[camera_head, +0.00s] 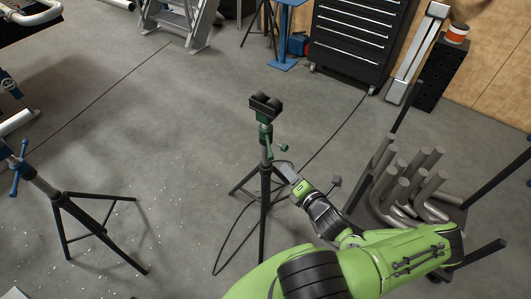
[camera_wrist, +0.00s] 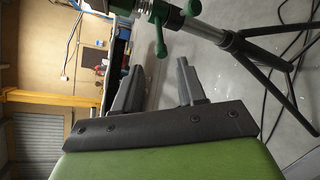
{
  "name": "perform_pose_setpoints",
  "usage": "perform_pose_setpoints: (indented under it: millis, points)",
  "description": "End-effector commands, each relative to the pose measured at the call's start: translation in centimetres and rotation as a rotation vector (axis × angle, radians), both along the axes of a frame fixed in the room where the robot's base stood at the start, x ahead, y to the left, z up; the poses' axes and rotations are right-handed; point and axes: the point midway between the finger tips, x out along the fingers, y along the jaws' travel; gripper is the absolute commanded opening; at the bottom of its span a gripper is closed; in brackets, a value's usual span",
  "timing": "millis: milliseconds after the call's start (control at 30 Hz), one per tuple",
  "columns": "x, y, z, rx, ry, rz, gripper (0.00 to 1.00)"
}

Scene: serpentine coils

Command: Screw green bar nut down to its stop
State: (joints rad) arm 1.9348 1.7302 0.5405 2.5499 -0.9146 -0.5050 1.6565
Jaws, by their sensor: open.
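The green bar nut (camera_head: 267,141) sits on the upper post of a slim pipe stand, below its dark V-shaped head (camera_head: 265,103). Its bar with a rounded end sticks out to the right. In the wrist view the green bar nut (camera_wrist: 161,36) shows at the top, with its bar hanging toward the space ahead of my fingers. My gripper (camera_head: 287,171) is just right of the stand post and lower than the nut. In the wrist view my gripper (camera_wrist: 160,68) has its two dark fingers apart with nothing between them. The nut's far side is hidden.
The stand's dark tripod legs (camera_wrist: 268,62) spread below, with a black cable (camera_head: 222,240) on the floor. A blue-topped stand (camera_head: 30,170) is at left. Floor between the stands is clear.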

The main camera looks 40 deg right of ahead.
Motion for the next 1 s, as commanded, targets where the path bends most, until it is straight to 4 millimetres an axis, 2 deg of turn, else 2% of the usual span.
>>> perform_pose_setpoints:
  millis: [33, 100, 400, 600, 767, 1000]
  points:
    - [0.7, 0.1, -0.8, -0.004, 0.0, 0.007, 0.4]
    - [1.8, 0.1, -1.2, -0.005, -0.002, 0.011, 0.4]
    - [9.2, -1.0, -2.2, -0.009, -0.001, 0.01, 0.4]
    - [13.1, -1.6, -3.1, -0.008, 0.0, 0.007, 0.4]
    - [14.4, -1.8, -3.3, -0.005, 0.0, 0.007, 0.4]
    - [14.4, -1.8, -3.3, -0.004, 0.001, 0.007, 0.39]
